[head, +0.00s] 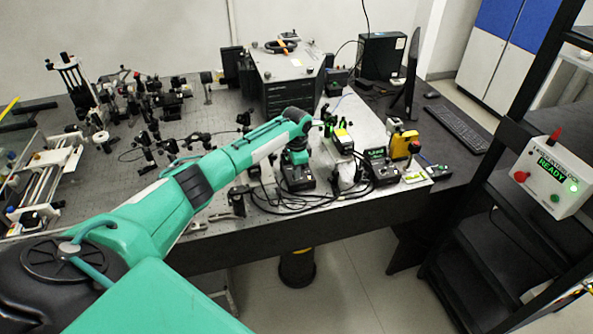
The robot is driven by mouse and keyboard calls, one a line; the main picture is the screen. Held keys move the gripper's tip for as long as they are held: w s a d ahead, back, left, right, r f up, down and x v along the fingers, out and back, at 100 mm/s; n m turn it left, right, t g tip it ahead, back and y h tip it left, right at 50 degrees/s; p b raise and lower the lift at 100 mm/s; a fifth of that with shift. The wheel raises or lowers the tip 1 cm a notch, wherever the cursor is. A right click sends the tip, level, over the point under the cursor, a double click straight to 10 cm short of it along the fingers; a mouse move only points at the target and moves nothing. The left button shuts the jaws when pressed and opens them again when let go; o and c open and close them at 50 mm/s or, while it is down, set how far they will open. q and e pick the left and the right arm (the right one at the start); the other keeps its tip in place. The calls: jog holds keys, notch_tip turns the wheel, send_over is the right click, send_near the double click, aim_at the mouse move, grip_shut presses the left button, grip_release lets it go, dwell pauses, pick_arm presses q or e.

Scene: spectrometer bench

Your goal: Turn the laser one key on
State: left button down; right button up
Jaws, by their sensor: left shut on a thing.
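My left arm reaches across the table from the lower left. Its gripper (296,170) points down at a small black control box (300,184) near the table's front edge. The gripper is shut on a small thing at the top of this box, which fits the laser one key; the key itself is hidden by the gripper. A second black control box (381,171) with a lit green display stands to the right. I cannot read labels on either box. My right gripper is not in view.
Black cables loop along the table (330,202) between the boxes. A yellow device (404,143) stands at the right. Optics mounts crowd the left and middle. A white panel (552,177) reading READY with a green light hangs on the black rack.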

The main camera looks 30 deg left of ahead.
pick_arm(q)
jog(key=c, duration=1.6)
grip_release()
notch_tip(320, 180, up, 14)
jog(key=b, duration=0.4)
